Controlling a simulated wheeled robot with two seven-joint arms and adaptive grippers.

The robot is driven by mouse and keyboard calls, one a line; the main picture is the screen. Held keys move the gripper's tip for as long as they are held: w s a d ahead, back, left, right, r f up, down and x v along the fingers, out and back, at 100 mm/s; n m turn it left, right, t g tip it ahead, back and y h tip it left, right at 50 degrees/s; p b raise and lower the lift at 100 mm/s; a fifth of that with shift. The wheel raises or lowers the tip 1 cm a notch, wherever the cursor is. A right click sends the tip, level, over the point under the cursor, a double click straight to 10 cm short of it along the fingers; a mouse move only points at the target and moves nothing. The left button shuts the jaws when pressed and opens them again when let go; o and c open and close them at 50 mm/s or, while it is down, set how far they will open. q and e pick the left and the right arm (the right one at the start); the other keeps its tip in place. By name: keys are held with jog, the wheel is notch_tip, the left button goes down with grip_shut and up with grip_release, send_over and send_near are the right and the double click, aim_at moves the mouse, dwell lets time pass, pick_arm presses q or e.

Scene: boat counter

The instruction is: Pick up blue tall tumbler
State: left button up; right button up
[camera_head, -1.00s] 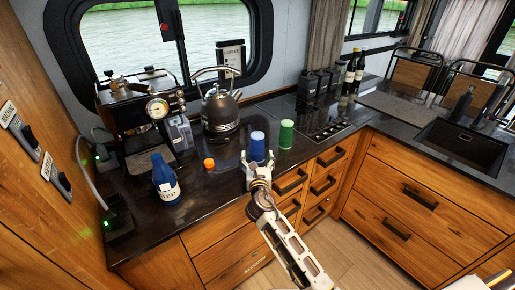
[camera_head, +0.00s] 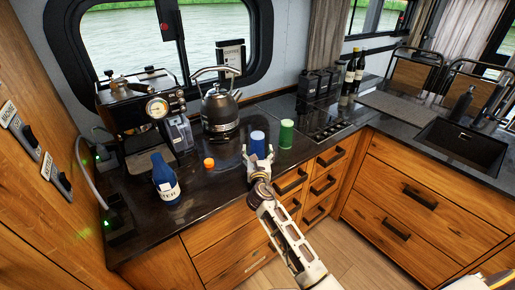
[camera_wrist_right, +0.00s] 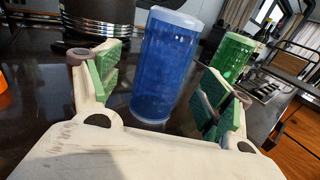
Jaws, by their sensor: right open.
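The blue tall tumbler (camera_head: 257,143) stands upright on the dark counter, left of a green tumbler (camera_head: 286,133). My right gripper (camera_head: 258,158) is at the tumbler's near side. In the right wrist view the blue tumbler (camera_wrist_right: 166,66) stands between and just beyond the open fingers of my right gripper (camera_wrist_right: 160,95), with gaps on both sides. The green tumbler (camera_wrist_right: 232,58) shows behind the right finger. The lower front of the blue tumbler is partly hidden by my gripper in the head view. My left gripper is not in view.
A blue bottle (camera_head: 165,180) and a small orange object (camera_head: 209,162) stand to the left. A kettle (camera_head: 219,112) and a coffee machine (camera_head: 140,115) stand behind. The counter's front edge runs under my right arm. A cooktop (camera_head: 322,122) lies to the right.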

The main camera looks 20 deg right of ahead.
aim_at(258, 134)
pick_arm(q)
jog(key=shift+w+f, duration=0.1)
pick_arm(e)
jog(key=shift+x, duration=1.95)
jog(key=shift+d+f, duration=0.1)
jog(key=shift+f, duration=0.05)
jog(key=shift+c, duration=0.4)
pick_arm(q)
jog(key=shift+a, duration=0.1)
pick_arm(e)
jog(key=c, duration=1.2)
jog(key=shift+c, duration=0.2)
jog(key=shift+r, duration=0.7)
notch_tip(258, 134, up, 9)
jog(key=shift+f+p, duration=0.15)
jog(key=shift+p, duration=1.1)
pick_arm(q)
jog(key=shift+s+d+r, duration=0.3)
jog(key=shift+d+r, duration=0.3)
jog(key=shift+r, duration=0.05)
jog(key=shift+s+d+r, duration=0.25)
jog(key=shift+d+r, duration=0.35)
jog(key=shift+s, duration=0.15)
pick_arm(e)
jog(key=shift+s+f, duration=0.1)
jog(key=shift+s, duration=0.05)
